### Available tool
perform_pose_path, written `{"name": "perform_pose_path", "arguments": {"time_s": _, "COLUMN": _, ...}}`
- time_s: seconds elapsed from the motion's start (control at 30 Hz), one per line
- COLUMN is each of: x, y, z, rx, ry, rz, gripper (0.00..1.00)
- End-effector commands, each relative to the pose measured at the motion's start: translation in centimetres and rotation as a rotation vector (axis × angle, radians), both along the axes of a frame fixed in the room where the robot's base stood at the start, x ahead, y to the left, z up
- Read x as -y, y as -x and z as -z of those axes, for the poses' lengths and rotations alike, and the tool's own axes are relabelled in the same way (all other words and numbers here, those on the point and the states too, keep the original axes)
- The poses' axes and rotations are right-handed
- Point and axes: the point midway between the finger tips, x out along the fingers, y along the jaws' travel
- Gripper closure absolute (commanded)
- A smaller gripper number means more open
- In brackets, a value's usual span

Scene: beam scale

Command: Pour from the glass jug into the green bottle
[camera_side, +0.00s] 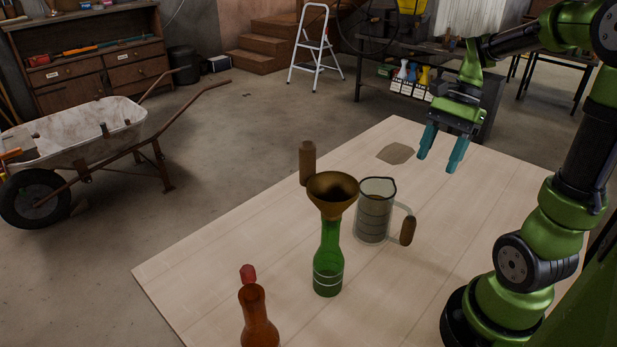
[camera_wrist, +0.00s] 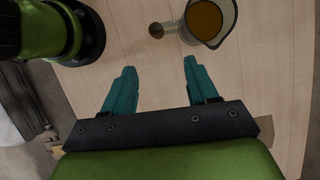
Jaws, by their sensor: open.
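The glass jug (camera_side: 375,212) stands upright on the table, with a brown handle grip (camera_side: 407,231) on its right side. In the wrist view the jug (camera_wrist: 207,20) shows from above at the top edge, with amber-brown contents. The green bottle (camera_side: 328,262) stands upright in front and to the left of the jug, with a brass-coloured funnel (camera_side: 333,190) in its mouth. The bottle is not in the wrist view. My gripper (camera_side: 440,156) is open and empty above the far right part of the table, apart from the jug. Its teal fingers (camera_wrist: 155,80) point toward the jug in the wrist view.
A brown bottle with a red top (camera_side: 259,316) stands at the near left of the table (camera_side: 470,215). A brown cylinder (camera_side: 307,163) stands behind the funnel. A flat grey-brown patch (camera_side: 396,153) lies near the far edge. The table between jug and gripper is clear.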

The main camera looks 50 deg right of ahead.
Motion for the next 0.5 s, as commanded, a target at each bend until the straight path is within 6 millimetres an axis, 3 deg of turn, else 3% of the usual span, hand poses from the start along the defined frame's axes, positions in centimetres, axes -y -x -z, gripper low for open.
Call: {"name": "perform_pose_path", "arguments": {"time_s": 0.5, "x": -3.9, "y": -0.3, "z": 9.2, "rx": -0.004, "ry": -0.001, "rz": -0.011, "gripper": 0.42}}
